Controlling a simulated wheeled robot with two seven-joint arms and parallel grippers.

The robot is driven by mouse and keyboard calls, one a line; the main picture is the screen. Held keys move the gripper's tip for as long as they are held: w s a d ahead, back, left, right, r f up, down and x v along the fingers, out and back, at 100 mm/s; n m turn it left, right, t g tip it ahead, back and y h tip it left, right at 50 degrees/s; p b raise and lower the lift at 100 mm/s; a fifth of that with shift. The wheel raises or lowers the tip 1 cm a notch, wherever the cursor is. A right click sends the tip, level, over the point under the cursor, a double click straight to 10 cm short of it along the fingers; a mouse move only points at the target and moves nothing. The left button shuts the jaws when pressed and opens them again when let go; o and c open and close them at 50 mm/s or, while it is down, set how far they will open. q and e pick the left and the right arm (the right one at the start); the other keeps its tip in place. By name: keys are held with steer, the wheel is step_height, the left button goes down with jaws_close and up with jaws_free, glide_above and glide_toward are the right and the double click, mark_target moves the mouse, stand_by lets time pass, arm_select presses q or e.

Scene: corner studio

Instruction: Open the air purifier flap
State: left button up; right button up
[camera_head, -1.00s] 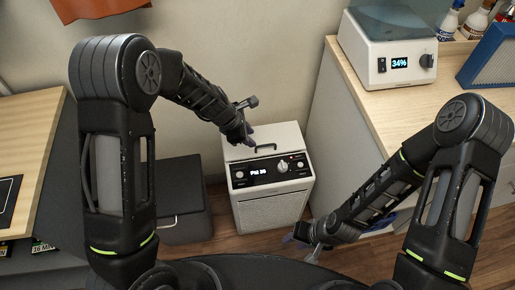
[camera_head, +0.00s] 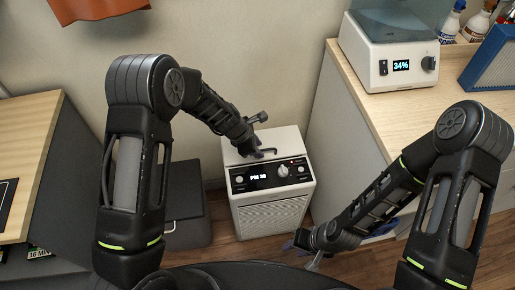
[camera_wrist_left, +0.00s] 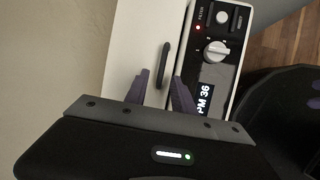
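The white air purifier (camera_head: 290,141) stands on the floor in the middle of the head view. Its flap lies flat on top, with a black bar handle (camera_wrist_left: 163,62) on it. The black front panel (camera_head: 250,180) has a lit PM display and a knob. My left gripper (camera_head: 264,152) is over the top, close to the handle. In the left wrist view the purple fingers of my left gripper (camera_wrist_left: 161,75) are apart, with the near end of the handle between their tips; contact cannot be told. My right gripper (camera_head: 301,254) hangs low, apart from the purifier, with its fingers spread and empty.
A wooden counter (camera_head: 390,105) with a white device (camera_head: 390,50) showing 34% stands at the right. A dark grey box (camera_head: 185,225) is on the floor left of the purifier. A wooden desk (camera_head: 30,125) is at the far left. The wall is close behind.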

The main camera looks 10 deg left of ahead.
arm_select(q)
steer(key=shift+f, duration=0.1)
steer(key=shift+c, duration=0.4)
jaws_close()
stand_by(1.0)
